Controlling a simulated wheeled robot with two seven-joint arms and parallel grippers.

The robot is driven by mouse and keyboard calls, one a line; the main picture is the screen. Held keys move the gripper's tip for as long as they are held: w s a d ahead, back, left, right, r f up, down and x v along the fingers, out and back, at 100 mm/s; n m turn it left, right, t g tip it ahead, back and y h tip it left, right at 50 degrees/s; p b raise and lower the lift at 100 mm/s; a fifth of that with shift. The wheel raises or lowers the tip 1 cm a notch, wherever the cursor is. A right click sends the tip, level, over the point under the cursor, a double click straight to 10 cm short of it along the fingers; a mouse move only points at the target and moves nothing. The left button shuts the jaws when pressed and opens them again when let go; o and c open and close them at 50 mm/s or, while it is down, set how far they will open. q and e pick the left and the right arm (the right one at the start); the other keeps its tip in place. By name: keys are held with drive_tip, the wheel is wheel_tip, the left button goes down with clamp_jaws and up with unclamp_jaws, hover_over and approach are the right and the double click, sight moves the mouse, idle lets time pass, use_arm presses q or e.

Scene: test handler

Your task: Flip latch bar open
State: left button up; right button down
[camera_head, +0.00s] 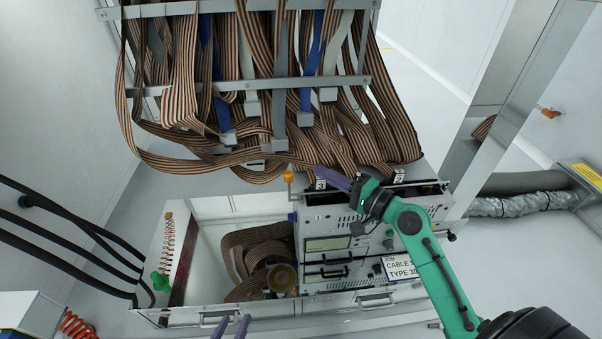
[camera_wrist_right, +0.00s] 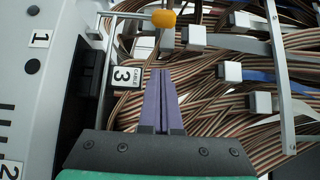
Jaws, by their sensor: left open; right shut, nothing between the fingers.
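The latch bar appears to be the thin metal bar with an orange knob. Its knob (camera_head: 289,178) stands above the left back corner of the test unit (camera_head: 345,225). In the right wrist view, the orange knob (camera_wrist_right: 163,18) is beyond my fingertips, with the bar running left from it. My right gripper (camera_head: 318,171) is shut and empty, its purple fingers pointing toward the knob from the right with a gap between. It also shows in the right wrist view (camera_wrist_right: 162,72). My left gripper (camera_head: 236,320) is open and empty at the bottom edge; only its fingertips show.
Striped ribbon cables (camera_head: 270,110) hang from a rack (camera_head: 300,82) behind the unit, close to my right gripper. A "3" label (camera_wrist_right: 126,77) is left of the right fingers. A coiled cable (camera_head: 253,262) lies in the compartment left of the unit.

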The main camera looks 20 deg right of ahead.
drive_tip(key=x, duration=0.6)
drive_tip(key=shift+s+a, duration=0.1)
drive_tip(key=s, duration=0.1)
drive_tip(key=s+a, duration=0.1)
drive_tip(key=shift+s+a+b, duration=0.3)
drive_tip(key=shift+a+b, duration=0.05)
drive_tip(key=shift+s+a, duration=0.3)
drive_tip(key=shift+s, duration=0.05)
use_arm(q)
drive_tip(key=shift+f, duration=0.45)
drive_tip(key=shift+s+f, duration=0.1)
use_arm(e)
drive_tip(key=shift+s+b, duration=0.15)
drive_tip(key=shift+b, duration=0.3)
use_arm(q)
drive_tip(key=shift+s+d+f, duration=0.25)
drive_tip(key=shift+s+f, duration=0.05)
drive_tip(key=shift+s, duration=0.1)
drive_tip(key=shift+s+d+f, duration=0.1)
drive_tip(key=shift+s+f, duration=0.2)
drive_tip(key=shift+f, duration=0.05)
use_arm(e)
drive_tip(key=shift+n, duration=0.3)
